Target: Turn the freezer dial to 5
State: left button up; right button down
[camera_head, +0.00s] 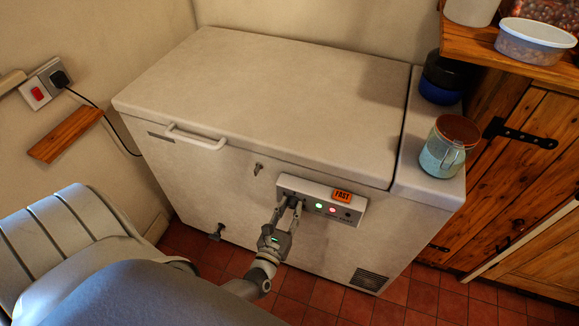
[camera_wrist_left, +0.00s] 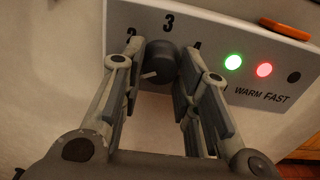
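The freezer dial (camera_wrist_left: 161,62) is a dark round knob on the light control panel (camera_wrist_left: 215,38) at the freezer's front. A short white mark shows at its lower left. The numeral 3 stands above it; the 2 and the 4 are partly hidden by my fingers. My left gripper (camera_head: 290,203) reaches the panel's left end, and in the left wrist view the gripper (camera_wrist_left: 161,66) has one finger on each side of the dial, closed against it with no clear gap. My right gripper is not in view.
The white chest freezer (camera_head: 250,95) has its lid shut. Right of the dial are a green light (camera_wrist_left: 233,62), a red light (camera_wrist_left: 264,70) and an orange FAST switch (camera_head: 342,196). A mug (camera_head: 440,155) stands on the freezer's right end. A wooden cupboard (camera_head: 525,175) is to the right.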

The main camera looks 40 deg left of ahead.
pick_arm(q)
jog(key=c, duration=0.4)
